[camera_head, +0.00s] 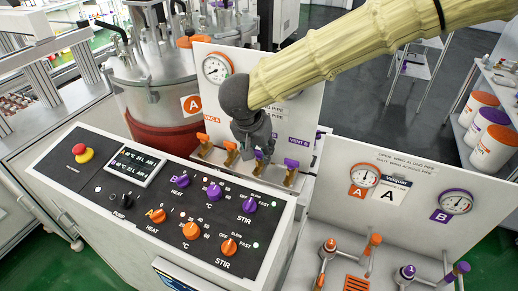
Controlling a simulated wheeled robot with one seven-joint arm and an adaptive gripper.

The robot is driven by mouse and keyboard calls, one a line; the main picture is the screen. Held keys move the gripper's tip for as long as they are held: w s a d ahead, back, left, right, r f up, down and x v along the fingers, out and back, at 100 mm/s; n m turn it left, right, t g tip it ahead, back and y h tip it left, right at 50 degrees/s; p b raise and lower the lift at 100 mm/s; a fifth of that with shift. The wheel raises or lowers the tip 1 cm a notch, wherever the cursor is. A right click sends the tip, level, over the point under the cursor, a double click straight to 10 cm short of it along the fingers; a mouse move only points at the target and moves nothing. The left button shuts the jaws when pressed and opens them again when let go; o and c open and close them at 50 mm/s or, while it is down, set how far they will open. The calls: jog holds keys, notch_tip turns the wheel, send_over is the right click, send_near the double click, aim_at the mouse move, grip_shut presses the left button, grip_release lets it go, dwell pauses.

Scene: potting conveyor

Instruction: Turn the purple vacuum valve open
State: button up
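My gripper (253,150) points down in front of the white gauge panel (290,98), over the row of small brass valves at its foot. Two valves on the left have orange handles (204,139). A purple-handled valve (259,155) is mostly hidden at my fingertips; I cannot tell whether they touch it or which way its handle points. Another purple-handled valve (291,163) stands to the right, under a purple label reading VENT. The label above the hidden valve is covered by my gripper. The finger opening is too small and dark to judge.
A control console (150,215) with orange and purple knobs and a red stop button (83,152) stands in front left. A second gauge panel (400,215) with orange and purple valves is at right. A steel tank (155,85) stands behind.

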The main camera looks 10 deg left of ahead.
jog(key=shift+c, duration=0.9)
jog(key=shift+r+m+p, duration=0.1)
jog(key=shift+m+p, duration=0.2)
jog(key=shift+p, duration=0.2)
jog(key=shift+o, duration=0.2)
jog(key=p, duration=0.1)
jog(key=m+h+p, duration=0.1)
jog(key=shift+a+r+m+g+p, duration=0.1)
jog(key=shift+r+m+g+p, duration=0.05)
jog(key=shift+m+g+p, duration=0.15)
jog(key=m+h+p, duration=0.1)
jog(key=m+p, duration=0.1)
jog(key=m, duration=0.1)
jog(key=shift+w+a+m+g+p, duration=0.1)
jog(key=shift+m+g+p, duration=0.2)
jog(key=shift+m+p, duration=0.1)
jog(key=m, duration=0.1)
jog(key=m+g, duration=0.1)
jog(key=m, duration=0.1)
jog(key=m+h, duration=0.1)
jog(key=shift+w+f, duration=0.1)
jog(key=shift+f, duration=0.2)
jog(key=m+g, duration=0.1)
jog(key=m, duration=0.2)
jog(key=m+g, duration=0.1)
jog(key=m, duration=0.2)
jog(key=shift+w+g+h, duration=0.1)
jog(key=shift+g+h, duration=0.2)
jog(key=shift+m, duration=0.3)
